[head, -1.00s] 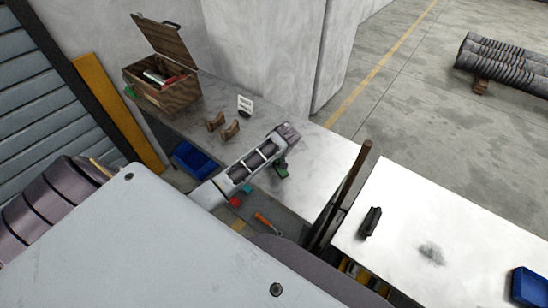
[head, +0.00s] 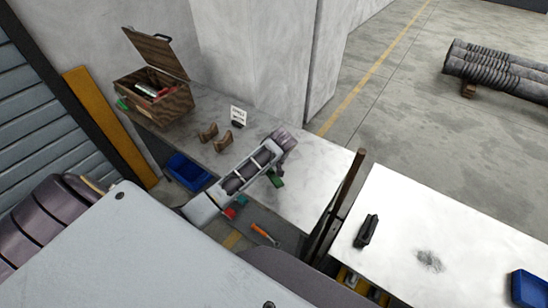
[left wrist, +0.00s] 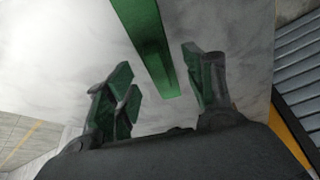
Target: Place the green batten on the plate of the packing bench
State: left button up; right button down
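The green batten (left wrist: 150,45) shows in the left wrist view as a long bar running from the top edge to between my fingertips. My left gripper (left wrist: 160,90) has green-padded fingers spread apart, with a gap on both sides of the batten's near end. In the head view my left gripper (head: 277,178) points down over the grey bench, a small green part showing below my wrist. I cannot tell there whether that green is finger or batten. My right gripper is not in view. The plate cannot be picked out for certain.
A wooden toolbox (head: 157,100) with its lid up, two brown blocks (head: 215,138) and a white sign (head: 238,115) stand on the bench. A blue bin (head: 187,172) is at the left. A white-topped table (head: 470,230) with a black handle (head: 366,230) is right, past a dark upright post (head: 345,195).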

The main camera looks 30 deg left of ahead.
pick_arm(q)
jog(key=b+v, duration=0.1)
jog(key=v, duration=0.8)
jog(key=shift+r, duration=0.4)
jog(key=shift+s, duration=0.1)
